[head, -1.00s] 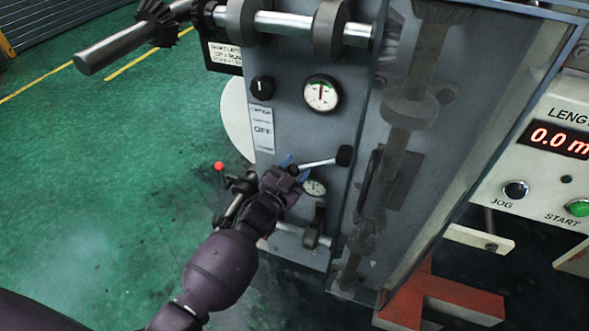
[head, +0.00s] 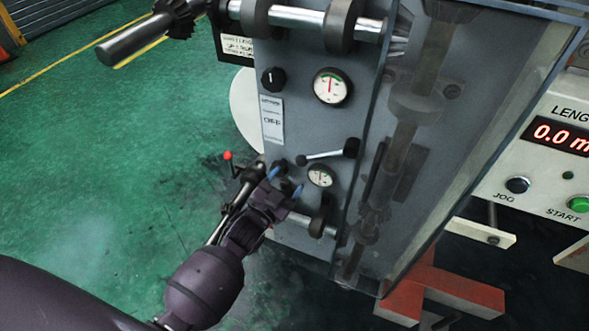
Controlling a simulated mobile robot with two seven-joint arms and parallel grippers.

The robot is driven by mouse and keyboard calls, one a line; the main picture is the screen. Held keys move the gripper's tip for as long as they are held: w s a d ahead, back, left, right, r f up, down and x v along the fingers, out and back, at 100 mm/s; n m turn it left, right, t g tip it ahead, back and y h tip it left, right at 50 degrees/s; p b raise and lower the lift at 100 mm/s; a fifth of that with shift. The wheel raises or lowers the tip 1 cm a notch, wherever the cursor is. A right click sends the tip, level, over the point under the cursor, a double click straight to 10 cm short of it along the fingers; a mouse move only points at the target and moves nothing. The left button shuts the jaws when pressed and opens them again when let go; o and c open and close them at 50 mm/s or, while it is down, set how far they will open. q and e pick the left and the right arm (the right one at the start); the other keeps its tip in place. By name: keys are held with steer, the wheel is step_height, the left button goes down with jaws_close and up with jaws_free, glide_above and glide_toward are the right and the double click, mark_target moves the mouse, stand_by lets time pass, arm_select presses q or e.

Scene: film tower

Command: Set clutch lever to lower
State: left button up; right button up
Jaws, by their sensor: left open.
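A short silver lever (head: 323,156) sticks out to the left from a black hub (head: 351,148) on the grey machine panel. It points left and slightly down and ends in a small dark knob (head: 301,160). I take it for the clutch lever; its label is not readable. My left gripper (head: 286,180) has blue fingertips, spread apart and empty. It is below and left of the knob, apart from it in the picture; the depth gap is hard to judge. It is beside the lower gauge (head: 320,176). My right gripper is not in view.
A red-tipped handle (head: 228,156) and rod stand close left of my gripper. A black selector knob (head: 273,79), an upper gauge (head: 330,86) and a label plate (head: 272,120) are above. A clear cover (head: 440,150) borders the panel's right side. Green floor (head: 110,160) is open at left.

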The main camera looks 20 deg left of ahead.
arm_select(q)
steer(key=shift+v, duration=1.4)
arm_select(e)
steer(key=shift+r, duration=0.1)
arm_select(q)
steer(key=s+a+n+g+y+p, duration=0.2)
steer(key=s+a+n+g+p, duration=0.1)
steer(key=s, duration=1)
steer(key=s+a+n+g+y+p, duration=0.2)
steer(key=s+a+n+g+p, duration=0.1)
steer(key=s, duration=1.1)
steer(key=shift+s+a+f+g+p, duration=0.25)
steer(key=shift+g+p, duration=0.2)
steer(key=shift+g, duration=0.45)
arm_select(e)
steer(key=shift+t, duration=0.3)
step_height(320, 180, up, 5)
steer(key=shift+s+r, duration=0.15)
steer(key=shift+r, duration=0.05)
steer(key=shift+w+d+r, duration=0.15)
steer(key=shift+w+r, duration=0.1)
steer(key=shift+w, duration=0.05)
